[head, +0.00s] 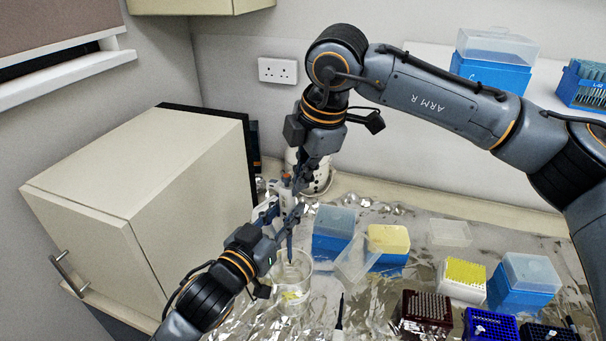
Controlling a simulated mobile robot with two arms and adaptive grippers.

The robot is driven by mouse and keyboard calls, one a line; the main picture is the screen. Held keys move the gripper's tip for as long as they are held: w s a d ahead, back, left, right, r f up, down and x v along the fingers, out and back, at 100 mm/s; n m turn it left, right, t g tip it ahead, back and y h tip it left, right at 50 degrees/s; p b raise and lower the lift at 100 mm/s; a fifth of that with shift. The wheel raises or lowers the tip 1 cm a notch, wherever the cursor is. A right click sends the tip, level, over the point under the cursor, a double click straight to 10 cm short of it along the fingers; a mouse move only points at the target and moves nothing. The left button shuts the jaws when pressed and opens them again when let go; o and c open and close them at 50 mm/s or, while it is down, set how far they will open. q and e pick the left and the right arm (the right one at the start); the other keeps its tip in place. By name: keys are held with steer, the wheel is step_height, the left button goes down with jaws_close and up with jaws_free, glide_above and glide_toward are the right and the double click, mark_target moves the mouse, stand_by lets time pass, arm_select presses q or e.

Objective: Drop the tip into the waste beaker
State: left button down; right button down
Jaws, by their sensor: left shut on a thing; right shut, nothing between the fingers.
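A thin dark part runs down from the grippers to the beaker's mouth. The tip itself is too small to make out there.
Blue tip boxes (331,247) and a yellow-topped box (388,239) stand right of the beaker. A dark rack (425,308) and a blue rack (490,325) are at the front right. A cream cabinet (150,190) bounds the left. A white container (318,178) stands behind the grippers.

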mark_target(284, 197)
step_height(284, 197, up, 6)
stand_by(0.7)
arm_select(q)
steer(key=shift+r, duration=0.1)
